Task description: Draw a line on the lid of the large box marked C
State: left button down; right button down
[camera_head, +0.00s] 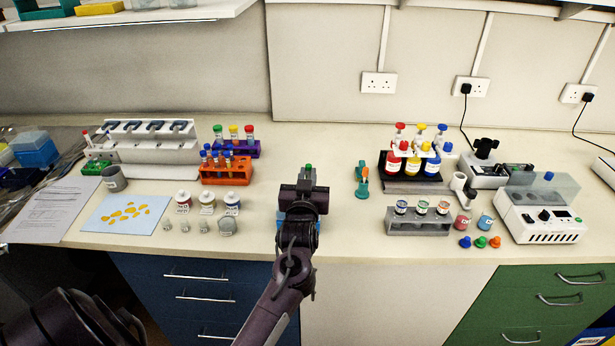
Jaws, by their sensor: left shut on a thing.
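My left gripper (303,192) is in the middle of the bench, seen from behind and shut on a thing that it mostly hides. A small green tip (308,167) shows just beyond the jaws; I cannot tell whether it belongs to the held thing. Bits of blue show at both sides of the wrist. My right gripper is not in view.
An orange tube rack (227,178) and a pipette stand (150,150) are at the left behind a blue mat (100,222). Right are a green-orange tool (362,180), a grey jar rack (418,228), bottles and a white device (540,222). Bare bench lies around the gripper.

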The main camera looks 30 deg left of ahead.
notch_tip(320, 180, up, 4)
jog(key=p, duration=0.4)
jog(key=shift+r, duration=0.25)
dwell(0.6)
